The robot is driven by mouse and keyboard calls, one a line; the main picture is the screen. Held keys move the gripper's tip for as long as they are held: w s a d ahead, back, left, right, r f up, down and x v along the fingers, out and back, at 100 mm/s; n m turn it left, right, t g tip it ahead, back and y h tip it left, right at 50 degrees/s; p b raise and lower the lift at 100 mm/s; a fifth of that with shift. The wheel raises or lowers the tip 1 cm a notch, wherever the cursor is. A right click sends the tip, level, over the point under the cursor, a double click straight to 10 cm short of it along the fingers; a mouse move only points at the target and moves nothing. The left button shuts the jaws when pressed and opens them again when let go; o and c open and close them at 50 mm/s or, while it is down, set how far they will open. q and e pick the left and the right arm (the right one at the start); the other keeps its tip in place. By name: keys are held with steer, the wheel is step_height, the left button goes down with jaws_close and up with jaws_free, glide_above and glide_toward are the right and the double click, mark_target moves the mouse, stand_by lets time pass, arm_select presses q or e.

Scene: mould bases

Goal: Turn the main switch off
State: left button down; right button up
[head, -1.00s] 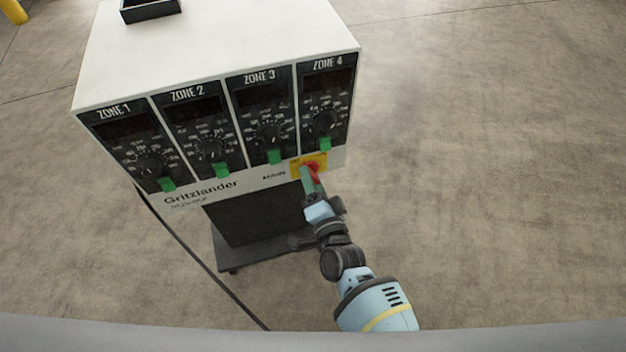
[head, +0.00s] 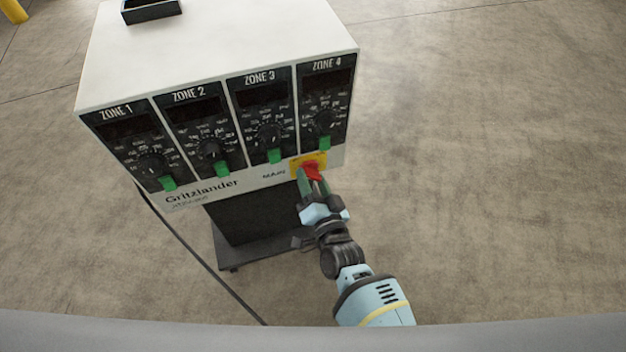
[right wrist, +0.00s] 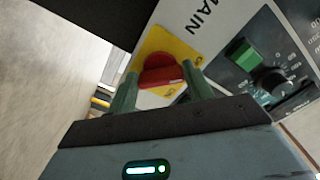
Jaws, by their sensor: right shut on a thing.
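The main switch is a red rotary handle (head: 313,171) on a yellow plate (head: 321,159), low on the right of the white control cabinet's front, below ZONE 4. My right gripper (head: 312,184) reaches it from below and in front. In the right wrist view the red handle (right wrist: 160,75) lies between the two green fingers of the right gripper (right wrist: 161,84), which are shut on it. The yellow plate (right wrist: 152,46) carries small print, partly hidden by the handle and fingers. The word MAIN is beside it. My left gripper is not in view.
The white cabinet (head: 225,40) has several zone panels with black dials and green switches; the ZONE 4 green switch (head: 325,143) is just above the main switch. A black tray (head: 150,10) sits on top. A dark cable runs down at left. Floor at right is clear.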

steer(key=o, duration=1)
steer(key=p+v, duration=0.1)
steer(key=v, duration=0.7)
steer(key=shift+r, duration=0.1)
